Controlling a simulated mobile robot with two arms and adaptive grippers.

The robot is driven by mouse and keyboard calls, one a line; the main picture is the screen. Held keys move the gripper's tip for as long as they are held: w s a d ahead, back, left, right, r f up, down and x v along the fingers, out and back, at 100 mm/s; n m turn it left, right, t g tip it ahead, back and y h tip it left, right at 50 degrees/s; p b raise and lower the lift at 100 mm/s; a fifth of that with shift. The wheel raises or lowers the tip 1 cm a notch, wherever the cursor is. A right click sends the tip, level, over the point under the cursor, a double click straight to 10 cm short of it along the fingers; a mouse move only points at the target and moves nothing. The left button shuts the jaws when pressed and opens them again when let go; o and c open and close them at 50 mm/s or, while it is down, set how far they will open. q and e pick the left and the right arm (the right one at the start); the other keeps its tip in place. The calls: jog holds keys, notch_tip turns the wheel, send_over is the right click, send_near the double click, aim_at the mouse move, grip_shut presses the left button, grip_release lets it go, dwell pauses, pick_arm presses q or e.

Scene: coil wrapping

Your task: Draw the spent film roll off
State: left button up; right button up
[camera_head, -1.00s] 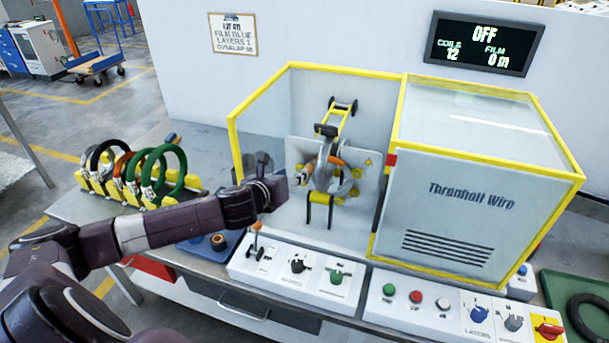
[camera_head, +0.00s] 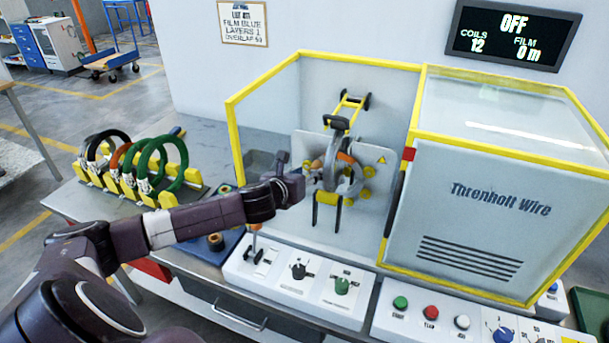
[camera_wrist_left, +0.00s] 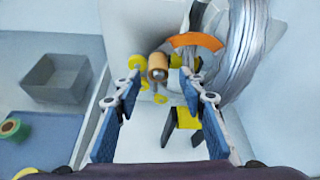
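The spent film roll, a small brown core (camera_wrist_left: 157,66), sits on its holder beside the machine's grey ring (camera_wrist_left: 245,45). In the left wrist view it lies just ahead of and between my left gripper's fingertips (camera_wrist_left: 160,82), which are apart; I see no contact. In the head view my left gripper (camera_head: 306,172) reaches into the open machine bay at the left of the ring (camera_head: 350,180), and the core (camera_head: 316,164) shows only as a small brown patch there. An orange section shows on the ring. My right gripper is not in view.
Yellow rollers (camera_wrist_left: 138,60) stand close around the core. A grey bin (camera_wrist_left: 55,78) and a green roll (camera_wrist_left: 12,130) lie left in the wrist view. Yellow guard frames enclose the bay. A rack of coils (camera_head: 130,165) stands left; a control panel (camera_head: 295,280) runs along the front.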

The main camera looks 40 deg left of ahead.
aim_at(313, 170)
pick_arm(q)
jog(key=shift+x, duration=2.75)
jog(key=shift+d, duration=0.1)
grip_shut()
